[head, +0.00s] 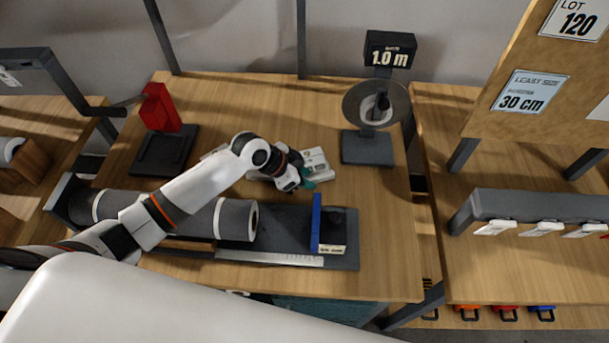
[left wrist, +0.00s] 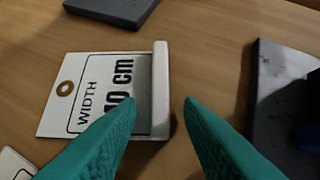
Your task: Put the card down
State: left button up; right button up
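A white card (head: 316,160) reading "WIDTH" and "10 cm" appears to lie flat on the wooden table. It also shows in the left wrist view (left wrist: 68,95), with a raised white ridge along its right edge. My left gripper (head: 306,181) is at the card's near edge. In the left wrist view its teal fingers (left wrist: 160,103) are apart, one on each side of the ridge, with visible gaps. I cannot tell whether the fingertips touch the table. My right gripper is not in view.
A grey roll (head: 232,219) lies on a dark bed with a ruler (head: 270,259) and a blue upright plate (head: 316,224). A dial stand (head: 367,148) reads "1.0 m". A red device (head: 160,108) stands back left. Another white card (left wrist: 14,164) is partly visible.

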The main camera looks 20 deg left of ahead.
pick_arm(q)
jog(key=shift+a+r, duration=0.1)
jog(key=shift+r, duration=0.15)
jog(key=v, duration=1.1)
jog(key=shift+s+r+b, duration=0.2)
jog(key=shift+r+b, duration=0.1)
jog(key=shift+a, duration=0.15)
